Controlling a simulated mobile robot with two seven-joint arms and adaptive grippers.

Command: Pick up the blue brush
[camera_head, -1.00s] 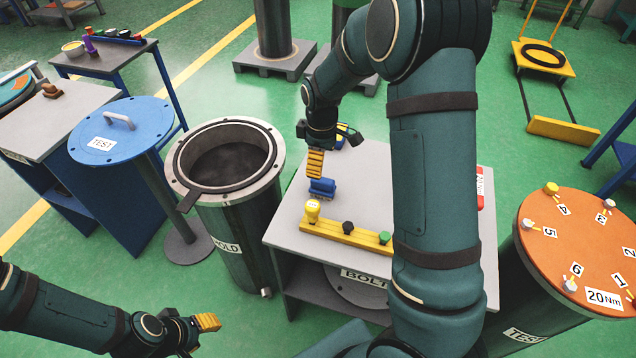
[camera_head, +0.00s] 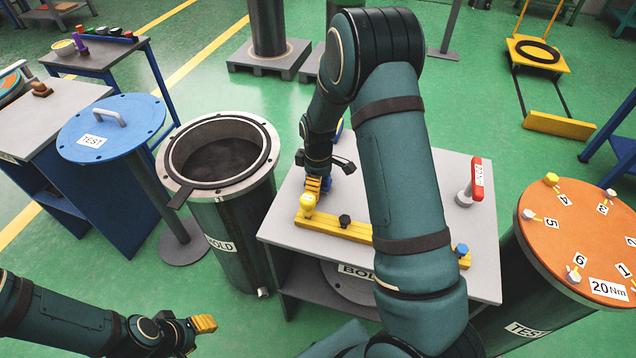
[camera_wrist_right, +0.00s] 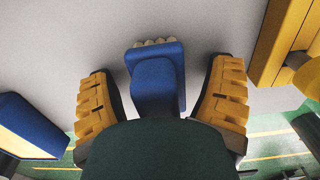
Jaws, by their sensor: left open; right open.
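The blue brush (camera_wrist_right: 157,82) stands on the grey tabletop, its pale bristles at the far end in the right wrist view. My right gripper (camera_wrist_right: 161,92) is open, with one ridged yellow finger on each side of the brush and visible gaps between. In the head view my right gripper (camera_head: 317,186) is low over the table (camera_head: 290,228) and hides most of the brush. My left gripper (camera_head: 203,324) is empty and open at lower left, away from the table.
A yellow bar (camera_head: 362,232) with coloured knobs lies close in front of my right gripper. Another blue block-like thing (camera_wrist_right: 28,128) is at left in the wrist view. A red-handled tool (camera_head: 477,178) stands at the table's right. An open cylinder (camera_head: 235,215) stands left of the table.

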